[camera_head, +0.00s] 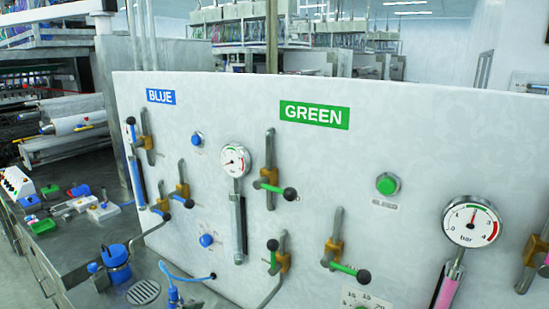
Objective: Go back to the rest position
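Neither of my grippers shows in the head view, so their state and position are hidden. A large white panel (370,150) fills the middle and right. It carries a blue sign reading BLUE (161,97) and a green sign reading GREEN (314,114). Several valves with black-knobbed levers are on it, such as the green lever (275,190) below the GREEN sign and another green lever (347,269) lower down.
The panel has a green button (387,184), a blue button (197,139), and gauges at the middle (235,160) and right (471,221). A blue lidded container (116,262) and a drain grate (143,292) are at lower left. Small parts lie on the dark bench (70,245).

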